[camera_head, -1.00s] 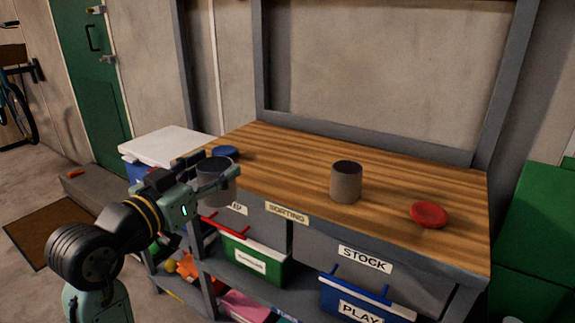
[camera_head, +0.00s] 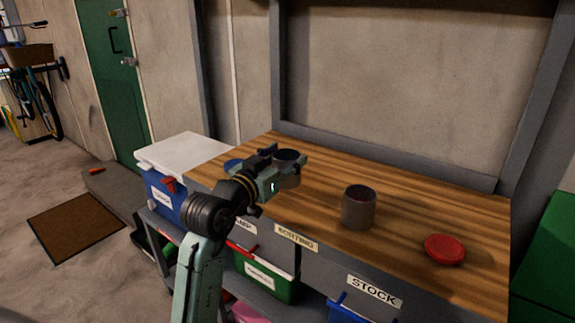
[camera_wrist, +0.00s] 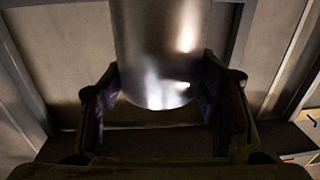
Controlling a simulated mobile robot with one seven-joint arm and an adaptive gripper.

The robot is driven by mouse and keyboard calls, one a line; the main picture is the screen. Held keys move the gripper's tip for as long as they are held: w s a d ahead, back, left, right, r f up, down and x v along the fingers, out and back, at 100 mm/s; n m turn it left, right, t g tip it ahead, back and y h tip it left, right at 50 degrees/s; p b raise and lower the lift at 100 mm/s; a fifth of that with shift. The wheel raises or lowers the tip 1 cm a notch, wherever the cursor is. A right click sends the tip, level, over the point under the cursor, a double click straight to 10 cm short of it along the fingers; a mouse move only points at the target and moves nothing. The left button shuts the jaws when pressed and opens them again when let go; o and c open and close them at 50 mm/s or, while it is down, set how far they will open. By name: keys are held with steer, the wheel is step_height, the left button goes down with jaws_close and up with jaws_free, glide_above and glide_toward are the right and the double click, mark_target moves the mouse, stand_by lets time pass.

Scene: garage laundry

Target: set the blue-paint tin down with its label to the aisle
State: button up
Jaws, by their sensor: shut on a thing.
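My gripper (camera_head: 284,172) is shut on a grey metal tin (camera_head: 288,156) with a dark bluish top, held over the left part of the workbench (camera_head: 420,200). In the wrist view the tin's shiny bare side (camera_wrist: 160,45) stands between the two fingers (camera_wrist: 165,105). No label shows on the part I see, and the gripper hides much of the tin in the head view. I cannot tell whether it touches the bench. A second grey tin (camera_head: 358,210), dark reddish inside, stands upright on the bench to the right.
A red lid (camera_head: 444,249) lies near the bench's right front. A blue lid (camera_head: 233,164) lies at the left, partly behind my gripper. Labelled bins (camera_head: 270,275) sit below. A white-lidded blue box (camera_head: 180,150) stands at the left. The back of the bench is clear.

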steer(key=shift+w+d+f, duration=0.1)
steer(key=shift+w+d, duration=0.25)
steer(key=shift+w, duration=0.2)
steer(key=shift+f+p, duration=0.5)
steer(key=shift+f, duration=1.25)
steer(key=shift+f, duration=0.1)
steer(key=o, duration=1.3)
steer(key=shift+c, duration=0.2)
steer(key=shift+r, duration=0.2)
steer(key=b+v, duration=0.3)
steer(key=v, duration=0.9)
steer(key=shift+s, duration=0.1)
